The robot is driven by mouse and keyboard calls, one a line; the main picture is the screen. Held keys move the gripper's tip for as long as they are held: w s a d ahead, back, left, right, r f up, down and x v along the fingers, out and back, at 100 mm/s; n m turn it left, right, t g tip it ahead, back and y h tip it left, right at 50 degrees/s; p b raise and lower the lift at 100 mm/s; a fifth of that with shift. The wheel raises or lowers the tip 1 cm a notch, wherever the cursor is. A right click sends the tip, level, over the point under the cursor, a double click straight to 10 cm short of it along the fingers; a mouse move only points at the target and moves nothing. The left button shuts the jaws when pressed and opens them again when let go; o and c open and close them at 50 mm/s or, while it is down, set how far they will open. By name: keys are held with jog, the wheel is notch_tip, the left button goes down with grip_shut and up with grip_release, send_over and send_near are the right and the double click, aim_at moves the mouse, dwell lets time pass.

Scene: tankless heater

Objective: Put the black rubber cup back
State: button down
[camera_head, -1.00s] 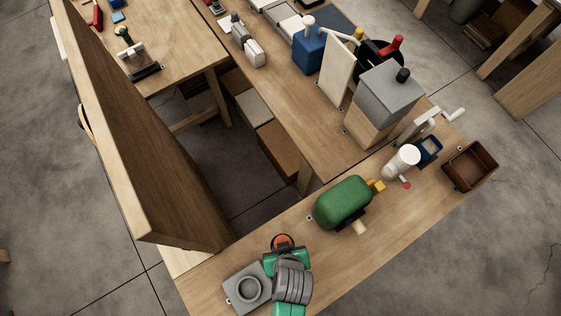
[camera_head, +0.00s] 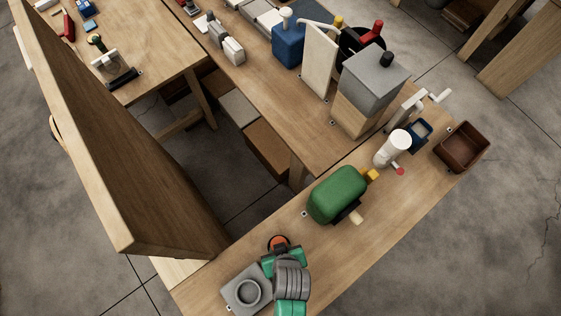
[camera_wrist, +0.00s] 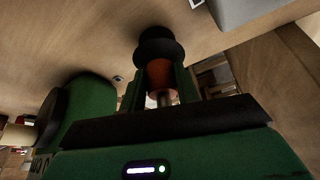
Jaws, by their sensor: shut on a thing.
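The black rubber cup (camera_wrist: 158,46) shows in the wrist view as a flared black piece with an orange-brown body between the fingers of my gripper (camera_wrist: 162,82). My gripper is shut on it. In the head view the cup (camera_head: 278,241) shows as an orange disc with a dark rim, at the tip of my gripper (camera_head: 279,250), low over the near bench. Whether it touches the bench top is unclear. A grey block with a round raised ring (camera_head: 247,291) sits just left of my gripper on the same bench.
A green rounded tank (camera_head: 337,194) stands right of my gripper, with a white cylinder (camera_head: 393,149) and a brown open box (camera_head: 462,147) farther along. A tall wooden panel (camera_head: 115,130) rises at the left. Bare bench lies between gripper and tank.

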jog(key=shift+f, duration=0.4)
dwell(0.5)
jog(key=c, duration=0.9)
grip_release()
jog(key=shift+c, duration=0.2)
jog(key=v, duration=0.7)
jog(key=shift+r, duration=0.35)
jog(key=shift+s, duration=0.15)
